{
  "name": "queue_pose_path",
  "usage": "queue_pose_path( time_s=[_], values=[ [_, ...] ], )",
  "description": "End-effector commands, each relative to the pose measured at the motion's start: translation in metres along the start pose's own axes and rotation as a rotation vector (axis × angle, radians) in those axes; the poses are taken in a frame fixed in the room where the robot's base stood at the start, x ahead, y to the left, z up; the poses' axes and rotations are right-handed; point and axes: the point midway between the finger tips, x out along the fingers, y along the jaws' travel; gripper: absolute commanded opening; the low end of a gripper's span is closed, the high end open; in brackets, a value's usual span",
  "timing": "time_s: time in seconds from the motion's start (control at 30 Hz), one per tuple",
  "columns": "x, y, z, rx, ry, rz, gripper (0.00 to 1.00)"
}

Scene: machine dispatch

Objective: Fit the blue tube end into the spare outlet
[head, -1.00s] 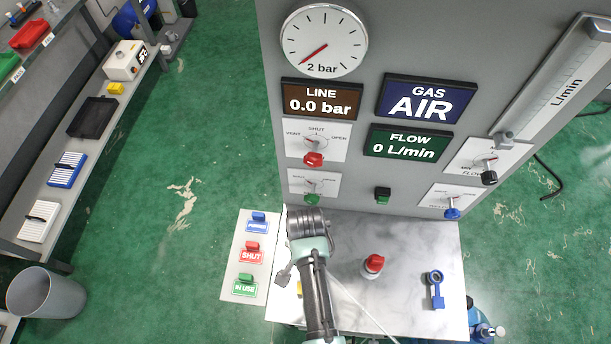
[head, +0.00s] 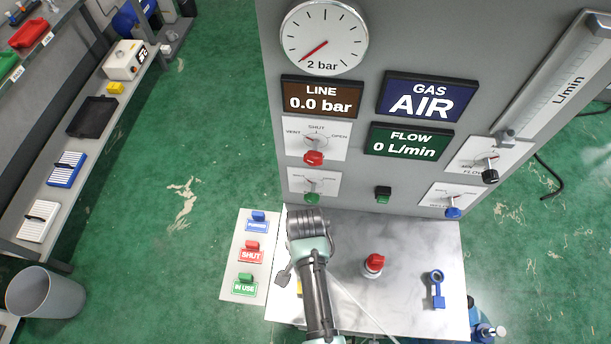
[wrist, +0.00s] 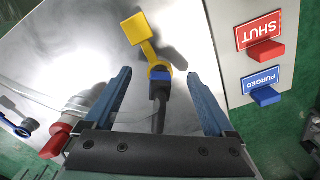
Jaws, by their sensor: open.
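My gripper (wrist: 158,75) is open in the wrist view, its two blue fingers spread wide. Between them is a black tube end with a blue band (wrist: 161,77), and neither finger visibly touches it. A yellow piece with a strap and square tab (wrist: 140,28) lies just beyond the blue band. In the head view my arm hides the fingers and most of this spot; only a sliver of yellow (head: 299,287) shows. A small black fitting with a green front (head: 382,195) sits low on the grey panel; I cannot tell if it is the spare outlet.
The pale bench top (head: 400,235) also holds a red-topped fitting (head: 374,263) and a blue ringed piece (head: 434,287) to the right. A board with blue, red and green tags (head: 250,255) lies left. Panel knobs, including a red one (head: 314,158), stick out above.

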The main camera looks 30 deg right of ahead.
Motion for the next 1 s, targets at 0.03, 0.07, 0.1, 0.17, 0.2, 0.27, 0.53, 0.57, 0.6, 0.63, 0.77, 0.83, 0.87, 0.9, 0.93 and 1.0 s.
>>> queue_pose_path(
  time_s=[0.03, 0.07, 0.1, 0.17, 0.2, 0.27, 0.53, 0.57, 0.6, 0.63, 0.77, 0.83, 0.87, 0.9, 0.93, 1.0],
  values=[
    [0.000, 0.000, 0.000, 0.000, 0.000, 0.000, 0.90],
    [0.000, 0.000, 0.000, 0.000, 0.000, 0.000, 0.90],
    [0.000, 0.000, 0.000, 0.000, 0.000, 0.000, 0.90],
    [0.000, 0.000, 0.000, 0.000, 0.000, 0.000, 0.90],
    [0.000, 0.000, 0.000, 0.000, 0.000, 0.000, 0.90],
    [0.000, 0.000, 0.000, 0.000, 0.000, 0.000, 0.90],
    [-0.001, 0.000, 0.000, 0.000, 0.000, 0.000, 0.90],
    [-0.001, 0.000, 0.000, 0.000, 0.000, 0.000, 0.90],
    [-0.002, 0.000, 0.000, 0.000, 0.000, 0.000, 0.90],
    [-0.004, 0.000, 0.000, 0.000, 0.000, 0.000, 0.90],
    [-0.010, 0.000, 0.000, 0.000, 0.000, 0.000, 0.90],
    [-0.014, 0.000, 0.000, 0.000, 0.000, 0.000, 0.90],
    [-0.015, 0.000, 0.000, 0.000, 0.000, 0.000, 0.90],
    [-0.018, 0.000, 0.000, 0.000, 0.000, 0.000, 0.90],
    [-0.019, 0.000, 0.000, 0.000, 0.000, 0.000, 0.90],
    [-0.022, 0.000, 0.000, 0.000, 0.000, 0.000, 0.90]
  ],
)
